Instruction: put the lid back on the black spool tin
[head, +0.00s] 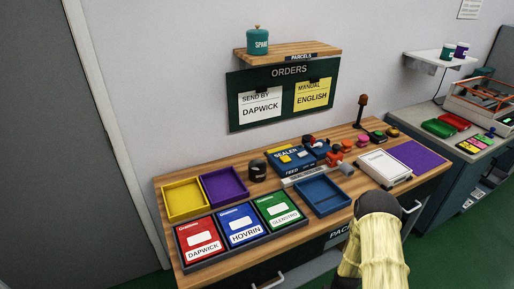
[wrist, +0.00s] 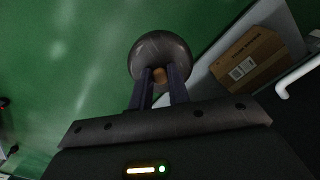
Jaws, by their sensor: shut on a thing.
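The black spool tin (head: 258,172) stands upright on the wooden bench, right of the purple tray. It is small in the head view, with a pale mark on its front, and its inside is not clear. In the wrist view my gripper (wrist: 161,80) is shut on the small wooden knob of a dark round lid (wrist: 160,47). The lid is held out over green floor, apart from the tin. In the head view my pale arm is at the lower right, and the gripper's fingers and the lid cannot be made out there.
Yellow (head: 185,199), purple (head: 224,185) and blue (head: 323,197) trays, a rack of labelled folders (head: 243,240) and a sealer (head: 291,158) crowd the bench around the tin. A teal spare tin (head: 257,42) sits on the shelf above. The wrist view shows a cardboard box (wrist: 250,62).

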